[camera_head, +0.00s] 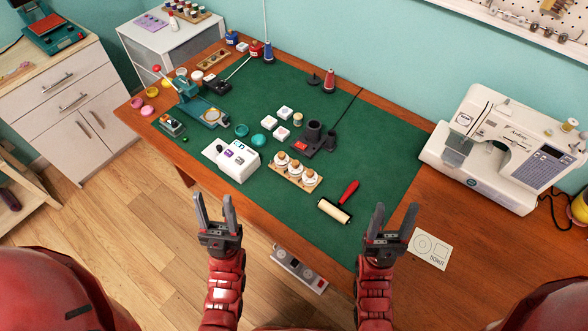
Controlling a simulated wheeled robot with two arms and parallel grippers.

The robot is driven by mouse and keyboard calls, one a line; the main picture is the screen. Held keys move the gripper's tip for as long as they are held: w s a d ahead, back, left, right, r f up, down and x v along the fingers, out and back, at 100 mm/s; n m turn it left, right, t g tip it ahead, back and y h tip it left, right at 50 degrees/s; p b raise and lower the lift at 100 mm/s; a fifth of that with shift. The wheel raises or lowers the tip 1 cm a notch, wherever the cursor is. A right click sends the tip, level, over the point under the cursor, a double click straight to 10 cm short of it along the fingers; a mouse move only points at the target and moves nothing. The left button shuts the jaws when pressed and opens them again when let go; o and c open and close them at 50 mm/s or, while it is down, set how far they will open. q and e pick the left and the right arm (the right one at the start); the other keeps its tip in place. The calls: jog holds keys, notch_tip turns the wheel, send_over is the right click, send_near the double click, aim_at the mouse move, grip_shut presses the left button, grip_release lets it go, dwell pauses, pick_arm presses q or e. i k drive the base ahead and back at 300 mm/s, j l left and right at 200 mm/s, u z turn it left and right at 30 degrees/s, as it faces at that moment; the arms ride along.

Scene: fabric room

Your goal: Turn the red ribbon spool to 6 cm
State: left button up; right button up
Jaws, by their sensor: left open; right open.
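I cannot make out for certain which thing is the red ribbon spool, and no centimetre marks are readable. A red cone-shaped spool (329,83) stands upright at the back of the green mat. A red container (257,50) stands at the back left, beside a blue cone-shaped spool (268,53). A grey panel (299,269) with round parts and a small red part sits at the table's front edge, between my grippers. My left gripper (214,207) is open and empty in front of the table's front edge. My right gripper (394,216) is open and empty over the front right of the mat.
The green mat (225,125) holds a white box (231,158), a rack of corked jars (296,173), a red-handled roller (338,202) and a black stand (314,134). A sewing machine (505,150) stands at the right. The mat's right part is mostly clear.

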aim_at(281, 159)
jog(key=l+u, duration=0.55)
jog(key=u, duration=0.25)
jog(key=l+u, duration=0.4)
jog(key=j, duration=0.1)
